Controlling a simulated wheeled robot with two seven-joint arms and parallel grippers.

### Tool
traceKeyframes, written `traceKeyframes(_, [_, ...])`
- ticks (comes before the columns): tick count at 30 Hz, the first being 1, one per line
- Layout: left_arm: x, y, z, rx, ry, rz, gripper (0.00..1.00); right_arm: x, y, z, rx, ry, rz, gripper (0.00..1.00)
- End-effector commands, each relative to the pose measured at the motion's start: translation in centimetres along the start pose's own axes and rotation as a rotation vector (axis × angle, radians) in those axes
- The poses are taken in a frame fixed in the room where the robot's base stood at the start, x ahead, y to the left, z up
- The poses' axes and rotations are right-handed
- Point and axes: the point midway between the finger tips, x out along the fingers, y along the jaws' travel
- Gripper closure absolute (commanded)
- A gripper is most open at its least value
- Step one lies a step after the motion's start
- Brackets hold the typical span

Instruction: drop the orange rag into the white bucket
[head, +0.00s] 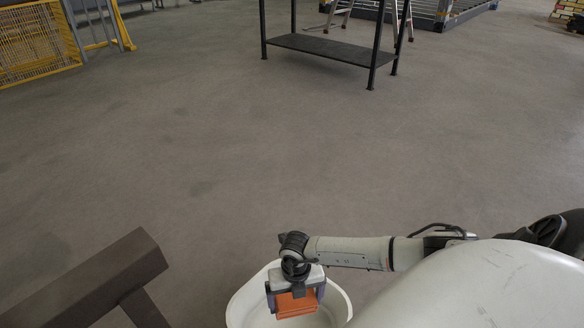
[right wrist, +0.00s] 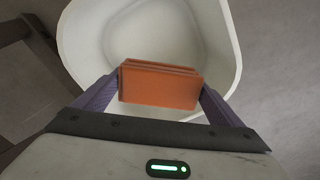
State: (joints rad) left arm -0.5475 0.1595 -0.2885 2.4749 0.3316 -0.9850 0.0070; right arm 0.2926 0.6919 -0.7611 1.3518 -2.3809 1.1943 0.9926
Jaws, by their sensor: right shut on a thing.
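The orange rag (head: 297,304) is a folded block. In the head view it hangs under my right gripper (head: 296,290), over the opening of the white bucket (head: 243,294). In the right wrist view my right gripper (right wrist: 160,92) is shut on the orange rag (right wrist: 160,86), one finger at each side. The white bucket (right wrist: 84,37) lies beyond and below the rag in that view, and its inside looks empty where it shows. The rag hides part of the bucket. My left gripper is not in view.
A dark beam frame (head: 100,278) stands left of the bucket. A black shelf table (head: 335,48) stands at the back. A yellow fence (head: 38,42) is at the far left. The grey floor between them is clear.

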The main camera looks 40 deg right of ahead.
Motion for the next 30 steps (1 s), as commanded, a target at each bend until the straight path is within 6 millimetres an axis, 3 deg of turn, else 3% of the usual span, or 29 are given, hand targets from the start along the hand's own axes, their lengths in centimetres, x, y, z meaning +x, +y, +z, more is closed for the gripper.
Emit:
traceKeyframes(2, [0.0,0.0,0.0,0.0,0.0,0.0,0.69,0.0,0.0,0.0,0.0,0.0,0.0,0.32])
traceKeyframes(3, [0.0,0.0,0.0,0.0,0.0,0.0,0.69,0.0,0.0,0.0,0.0,0.0,0.0,0.03])
traceKeyframes(4, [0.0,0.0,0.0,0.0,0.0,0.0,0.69,0.0,0.0,0.0,0.0,0.0,0.0,0.0])
traceKeyframes(14, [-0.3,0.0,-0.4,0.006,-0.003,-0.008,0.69,-1.0,0.0,0.0,-0.001,0.0,0.0,0.0])
traceKeyframes(17, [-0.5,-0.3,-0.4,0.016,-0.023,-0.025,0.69,-2.7,0.0,0.0,-0.001,-0.001,0.001,0.0])
traceKeyframes(19, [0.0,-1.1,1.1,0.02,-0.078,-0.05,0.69,-4.2,0.0,0.1,-0.001,-0.002,0.001,0.0])
traceKeyframes(24, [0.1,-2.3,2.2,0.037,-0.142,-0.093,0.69,-7.6,0.0,0.1,-0.001,-0.001,0.0,0.0])
traceKeyframes(30, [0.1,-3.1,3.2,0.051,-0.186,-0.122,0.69,-9.9,0.0,0.0,-0.001,0.0,0.0,0.0])
